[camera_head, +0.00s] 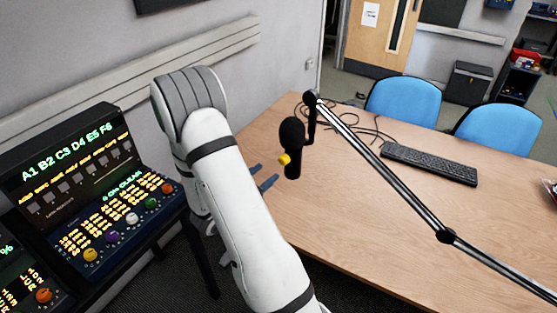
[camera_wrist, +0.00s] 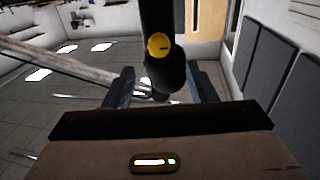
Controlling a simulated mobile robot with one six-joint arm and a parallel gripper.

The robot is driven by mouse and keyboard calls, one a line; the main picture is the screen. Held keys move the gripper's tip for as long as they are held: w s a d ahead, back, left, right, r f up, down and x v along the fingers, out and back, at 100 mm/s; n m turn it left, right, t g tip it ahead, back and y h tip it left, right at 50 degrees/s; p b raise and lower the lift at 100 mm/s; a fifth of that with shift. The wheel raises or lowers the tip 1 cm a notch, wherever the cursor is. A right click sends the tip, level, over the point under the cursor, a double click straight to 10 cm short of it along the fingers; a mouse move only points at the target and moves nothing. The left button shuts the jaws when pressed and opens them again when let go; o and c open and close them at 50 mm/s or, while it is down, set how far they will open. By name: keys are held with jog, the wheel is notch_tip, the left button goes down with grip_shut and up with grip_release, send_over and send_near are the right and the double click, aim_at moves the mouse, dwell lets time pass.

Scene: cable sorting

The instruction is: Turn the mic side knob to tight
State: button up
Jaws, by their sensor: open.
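The black microphone (camera_head: 292,136) hangs upright from a boom arm (camera_head: 375,161) over the wooden table. Its yellow side knob (camera_head: 284,159) faces left toward my gripper. My gripper (camera_head: 266,177) is open, just left of the microphone and a little below the knob, with blue-grey fingers pointing at it. In the wrist view the knob (camera_wrist: 158,45) is a yellow disc with a dark mark near its left edge. It lies above and between the two open fingers (camera_wrist: 157,87), and they do not appear to touch it. The microphone body (camera_wrist: 165,78) shows behind it.
A control console (camera_head: 110,200) with lit labels and coloured knobs stands at the left. A keyboard (camera_head: 429,164) and loose black cables (camera_head: 345,127) lie on the table (camera_head: 350,220). Blue chairs (camera_head: 403,100) stand behind it. The boom arm crosses the right side.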

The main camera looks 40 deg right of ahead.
aim_at(281, 161)
jog(key=p+x, duration=0.2)
jog(key=x, duration=0.5)
jog(key=shift+d, duration=0.1)
jog(key=shift+c, duration=0.2)
jog(key=c, duration=0.9)
jog(key=shift+r, duration=0.1)
jog(key=shift+w, duration=0.1)
